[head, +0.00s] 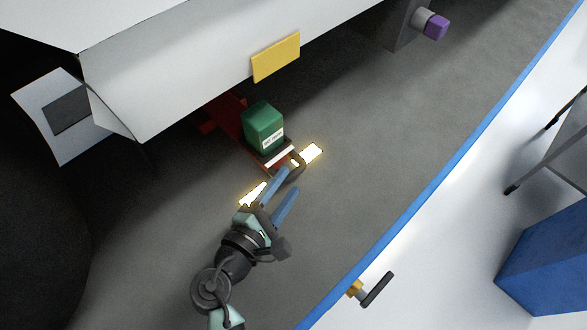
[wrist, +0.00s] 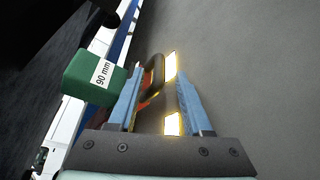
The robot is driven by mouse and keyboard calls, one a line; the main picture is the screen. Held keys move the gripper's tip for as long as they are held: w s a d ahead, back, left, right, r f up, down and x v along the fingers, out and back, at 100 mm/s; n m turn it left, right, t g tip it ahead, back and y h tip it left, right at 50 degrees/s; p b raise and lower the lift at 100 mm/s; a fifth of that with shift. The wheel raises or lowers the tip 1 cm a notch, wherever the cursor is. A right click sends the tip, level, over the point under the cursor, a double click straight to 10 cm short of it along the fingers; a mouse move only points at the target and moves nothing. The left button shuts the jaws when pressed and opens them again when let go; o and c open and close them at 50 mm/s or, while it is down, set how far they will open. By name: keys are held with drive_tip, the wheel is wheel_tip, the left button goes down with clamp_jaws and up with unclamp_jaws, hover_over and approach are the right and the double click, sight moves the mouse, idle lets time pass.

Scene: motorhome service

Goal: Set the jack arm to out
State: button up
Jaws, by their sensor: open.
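A red jack arm (head: 228,112) reaches out from under the white vehicle body. A dark rounded handle (head: 293,170) is at its near end, with a white strip beside it. A green block (head: 264,128) sits on the arm; its label reads 90 mm in the wrist view (wrist: 90,78). My gripper (head: 289,181) is open, its blue fingers pointing at the handle. In the wrist view, the handle (wrist: 152,80) shows between the fingers (wrist: 160,84), nearer the left one. I cannot tell whether they touch it.
Two glowing pale patches lie on the grey floor, one beyond the handle (head: 312,152) and one beside my gripper (head: 252,195). A yellow plate (head: 276,57) is on the vehicle's side. A blue edge (head: 430,187) bounds the floor at right. Open floor lies between.

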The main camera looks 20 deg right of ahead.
sight(294, 174)
drive_tip(key=shift+x, duration=2.1)
clamp_jaws()
drive_tip(key=shift+s, duration=0.1)
drive_tip(key=shift+s+f, duration=0.1)
drive_tip(key=shift+f, duration=0.05)
